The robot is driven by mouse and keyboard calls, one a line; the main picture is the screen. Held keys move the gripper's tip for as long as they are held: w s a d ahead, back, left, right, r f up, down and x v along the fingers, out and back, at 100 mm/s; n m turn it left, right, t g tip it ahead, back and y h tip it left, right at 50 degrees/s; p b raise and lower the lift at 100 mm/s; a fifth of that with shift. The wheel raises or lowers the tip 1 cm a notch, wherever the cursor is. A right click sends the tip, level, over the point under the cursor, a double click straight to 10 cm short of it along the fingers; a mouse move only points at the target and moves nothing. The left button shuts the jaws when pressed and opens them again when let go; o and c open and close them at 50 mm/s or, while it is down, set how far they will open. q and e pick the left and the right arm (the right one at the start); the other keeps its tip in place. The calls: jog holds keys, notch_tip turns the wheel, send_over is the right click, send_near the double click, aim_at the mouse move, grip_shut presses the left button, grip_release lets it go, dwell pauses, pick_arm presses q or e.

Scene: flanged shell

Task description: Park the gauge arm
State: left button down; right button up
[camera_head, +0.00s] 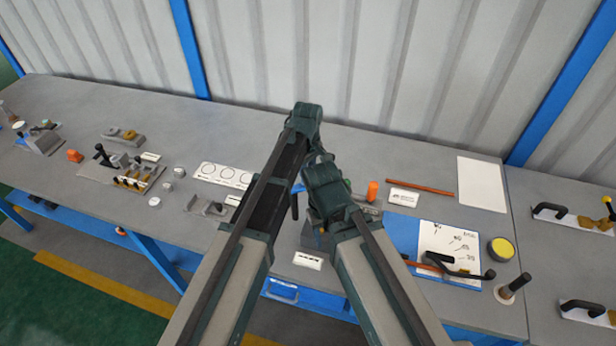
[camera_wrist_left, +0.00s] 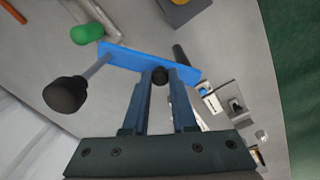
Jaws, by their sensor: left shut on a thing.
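The gauge arm looks like a flat blue bar (camera_wrist_left: 122,57) in the left wrist view, with a dark round knob (camera_wrist_left: 160,74) near its middle. My left gripper (camera_wrist_left: 163,78) is shut on that knob, with one finger on each side. A larger black ball knob (camera_wrist_left: 66,95) on a grey rod stands out at the bar's left end. A green knob (camera_wrist_left: 87,34) lies beyond it. In the head view only a small blue piece (camera_head: 298,187) and a dark handle (camera_head: 294,208) show between my arms. Both grippers are hidden there behind my own arm links.
On the bench, an orange cylinder (camera_head: 373,190) stands right of my arms. A blue mat (camera_head: 402,232) bears a marked white sheet (camera_head: 450,238). A yellow-topped round (camera_head: 501,249) is farther right. A card with circles (camera_head: 222,174) lies left. The bench behind my arms is mostly clear.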

pick_arm(q)
jog(key=shift+w+n, duration=0.15)
jog(key=shift+n, duration=0.25)
jog(key=c, duration=0.7)
grip_release()
jog(key=shift+r, duration=0.15)
notch_tip(320, 180, up, 14)
jog(key=p, duration=1.3)
jog(key=shift+f+p, duration=0.2)
jog(key=shift+p, duration=0.2)
